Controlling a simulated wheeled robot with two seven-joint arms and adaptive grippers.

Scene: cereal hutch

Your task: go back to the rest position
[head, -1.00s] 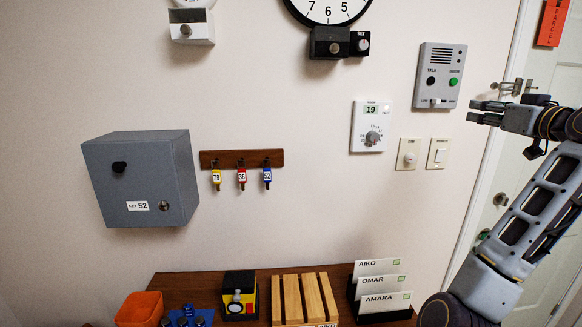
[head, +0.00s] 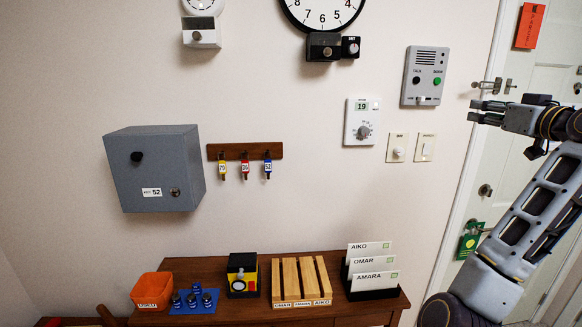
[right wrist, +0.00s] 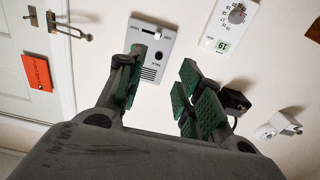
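My right gripper (head: 474,111) is in the upper right of the head view, in front of the wall and door frame. Its two fingers point left and are apart with nothing between them. The right wrist view shows the same open gripper (right wrist: 160,82), its green pads spread and empty. The grey intercom panel (head: 425,76) is on the wall to its left in the head view. It also shows behind the fingers in the right wrist view (right wrist: 152,42). My left gripper is in neither view.
A wooden table (head: 240,313) along the wall holds an orange bin (head: 152,290), a slatted wooden rack (head: 300,280) and name cards (head: 374,278). A grey key box (head: 154,168) and key rack (head: 245,151) are on the wall. A white door (head: 530,150) is at right.

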